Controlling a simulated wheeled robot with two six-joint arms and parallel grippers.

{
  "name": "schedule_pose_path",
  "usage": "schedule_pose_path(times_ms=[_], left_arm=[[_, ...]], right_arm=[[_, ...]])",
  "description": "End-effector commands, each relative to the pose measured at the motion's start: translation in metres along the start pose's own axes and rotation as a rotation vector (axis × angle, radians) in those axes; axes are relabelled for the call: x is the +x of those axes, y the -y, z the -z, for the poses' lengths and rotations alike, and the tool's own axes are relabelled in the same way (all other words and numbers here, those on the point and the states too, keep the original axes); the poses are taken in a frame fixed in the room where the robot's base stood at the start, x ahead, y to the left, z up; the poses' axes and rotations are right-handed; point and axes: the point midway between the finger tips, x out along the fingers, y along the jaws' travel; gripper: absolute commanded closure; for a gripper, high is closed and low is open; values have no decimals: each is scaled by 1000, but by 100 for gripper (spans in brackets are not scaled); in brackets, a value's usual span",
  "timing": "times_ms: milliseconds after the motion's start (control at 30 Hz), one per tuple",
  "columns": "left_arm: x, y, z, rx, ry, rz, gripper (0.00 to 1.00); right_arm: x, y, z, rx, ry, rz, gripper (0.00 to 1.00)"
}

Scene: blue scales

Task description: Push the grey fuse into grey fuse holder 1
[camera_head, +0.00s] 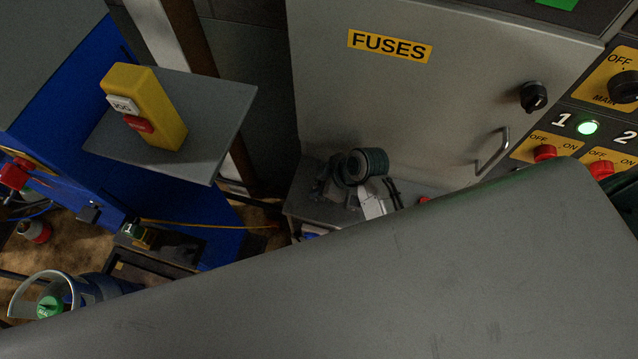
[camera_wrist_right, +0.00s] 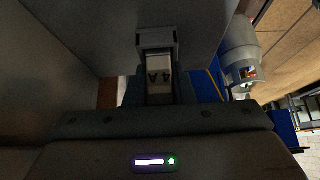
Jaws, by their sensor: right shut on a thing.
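My right gripper (camera_wrist_right: 160,80) shows in the right wrist view, its fingers on both sides of a pale grey block with small dark marks on its face. It is shut on this block, which looks like the grey fuse (camera_wrist_right: 158,66). A grey, square-edged part (camera_wrist_right: 157,39) sits at its far end; I cannot tell whether it belongs to the fuse or to a holder. Fuse holder 1 cannot be made out in the head view. My left gripper is not in view.
A grey cabinet (camera_head: 400,110) marked FUSES has a black knob (camera_head: 533,96) and a handle (camera_head: 493,152). A large grey surface (camera_head: 380,290) blocks the lower head view. A yellow button box (camera_head: 147,108) stands on a grey shelf (camera_head: 215,105) at left.

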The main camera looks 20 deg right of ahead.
Motion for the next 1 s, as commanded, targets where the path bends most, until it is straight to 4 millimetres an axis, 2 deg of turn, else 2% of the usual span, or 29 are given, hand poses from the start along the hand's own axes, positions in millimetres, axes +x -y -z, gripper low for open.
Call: schedule_pose_path(times_ms=[1000], left_arm=[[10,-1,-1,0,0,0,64]], right_arm=[[20,4,-18,2,15,9,98]])
